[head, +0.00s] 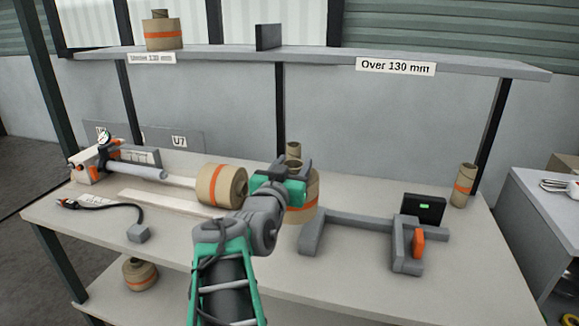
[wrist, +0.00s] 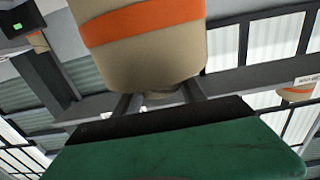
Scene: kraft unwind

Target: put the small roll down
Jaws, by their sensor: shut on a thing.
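The small roll (head: 304,213), brown kraft with an orange band, is upright below my gripper (head: 292,168), partly hidden behind it. In the wrist view, which is upside down, the roll (wrist: 140,50) fills the upper middle. My gripper (wrist: 160,98) is shut on the narrow core stub at its top. The roll's lower end is at or close above the bench top (head: 262,262); I cannot tell whether it touches.
A roll on a shaft (head: 220,186) is just left. A grey stand (head: 355,225) with an orange knob and a display (head: 424,208) are right. A slim roll (head: 463,186) stands at the right end. A shelf (head: 330,62) labelled "Over 130 mm" holds another roll (head: 163,35).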

